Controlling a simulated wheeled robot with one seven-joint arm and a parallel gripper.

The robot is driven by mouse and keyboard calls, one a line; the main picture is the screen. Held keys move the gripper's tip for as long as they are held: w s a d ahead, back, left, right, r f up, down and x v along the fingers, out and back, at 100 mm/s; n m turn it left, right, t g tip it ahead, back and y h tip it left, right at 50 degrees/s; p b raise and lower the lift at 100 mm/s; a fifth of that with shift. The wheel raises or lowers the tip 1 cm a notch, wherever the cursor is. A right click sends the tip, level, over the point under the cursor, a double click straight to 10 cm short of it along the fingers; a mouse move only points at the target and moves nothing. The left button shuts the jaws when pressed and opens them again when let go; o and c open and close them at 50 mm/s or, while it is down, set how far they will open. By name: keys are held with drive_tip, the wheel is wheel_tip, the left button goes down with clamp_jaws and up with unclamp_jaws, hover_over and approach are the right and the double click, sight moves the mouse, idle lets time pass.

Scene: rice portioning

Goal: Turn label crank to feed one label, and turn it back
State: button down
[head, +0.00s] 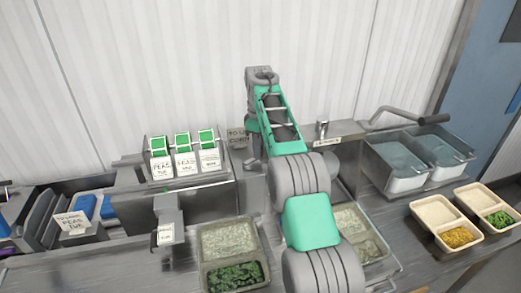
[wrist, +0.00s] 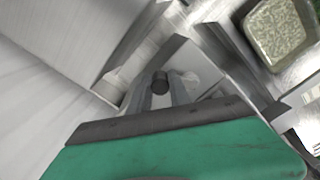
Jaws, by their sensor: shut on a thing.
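My gripper (wrist: 163,95) is shut on a dark round knob (wrist: 160,82), which appears to be the label crank's handle. The knob's end shows between the two grey fingers in the wrist view, and the rest of the crank is hidden by the gripper. In the head view my gripper (head: 254,163) points down beside the right end of the grey label unit (head: 205,179). The crank cannot be made out there. Three green-topped holders with handwritten white labels (head: 185,163) stand on the unit. A small white label (head: 166,235) sits at the front arm below them.
Trays of rice and greens (head: 231,220) lie in front, one partly behind my arm.

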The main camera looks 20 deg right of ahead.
drive_tip(key=shift+w+n, duration=0.15)
drive_tip(key=shift+n, duration=0.25)
drive_tip(key=c, duration=1.2)
unclamp_jaws()
drive_tip(key=shift+a, duration=0.1)
drive_tip(key=shift+r, duration=0.5)
wheel_tip(320, 180, up, 2)
drive_tip(key=shift+r, duration=0.1)
drive_tip(key=s+r+b, duration=0.8)
drive_tip(key=s+r, duration=0.1)
drive_tip(key=s, duration=0.5)
drive_tip(key=shift+a+r+b, duration=0.3)
drive_tip(key=shift+a+r, duration=0.1)
drive_tip(key=shift+a, duration=0.05)
